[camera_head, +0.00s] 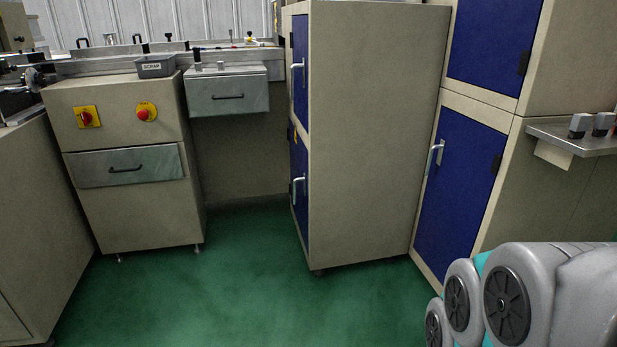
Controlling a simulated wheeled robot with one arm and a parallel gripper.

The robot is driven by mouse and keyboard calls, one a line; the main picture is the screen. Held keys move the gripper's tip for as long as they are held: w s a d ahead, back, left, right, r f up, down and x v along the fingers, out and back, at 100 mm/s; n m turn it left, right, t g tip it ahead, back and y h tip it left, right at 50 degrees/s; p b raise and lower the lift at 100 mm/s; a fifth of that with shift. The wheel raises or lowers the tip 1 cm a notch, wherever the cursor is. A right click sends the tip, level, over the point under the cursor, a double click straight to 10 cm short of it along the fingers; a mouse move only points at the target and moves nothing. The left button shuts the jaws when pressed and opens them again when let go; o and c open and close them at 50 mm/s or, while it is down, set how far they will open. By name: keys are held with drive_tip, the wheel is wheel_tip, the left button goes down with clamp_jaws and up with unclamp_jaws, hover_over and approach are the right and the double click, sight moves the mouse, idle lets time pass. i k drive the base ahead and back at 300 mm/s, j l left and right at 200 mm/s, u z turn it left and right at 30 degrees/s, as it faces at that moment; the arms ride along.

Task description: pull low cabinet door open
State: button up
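Two low blue cabinet doors are in view, and I cannot tell which one the task means. The low right door (462,195) is on the beige cabinet at the right, faces me at a slant and looks shut. Its white handle (437,152) is near its upper left edge. The low middle door (303,212) is on the tall cabinet in the centre, seen almost edge-on, with a white handle (297,186); it also looks shut. Grey and teal links of my arm fill the lower right corner and hide the floor there. My gripper is not in view.
Upper blue doors (492,42) sit above the low ones. A metal shelf (590,141) juts out at the right. A beige machine (125,215) with a drawer and red buttons stands at left. Green floor (240,290) is clear in front.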

sight(298, 187)
drive_tip(key=k+j, duration=0.1)
drive_tip(key=j, duration=1.15)
drive_tip(key=i+l, duration=0.15)
drive_tip(key=i, duration=0.35)
drive_tip(key=i+l, duration=0.2)
drive_tip(key=i, duration=0.3)
drive_tip(key=i+l, duration=0.15)
drive_tip(key=i, duration=0.3)
drive_tip(key=i+l, duration=0.15)
drive_tip(key=i, duration=0.35)
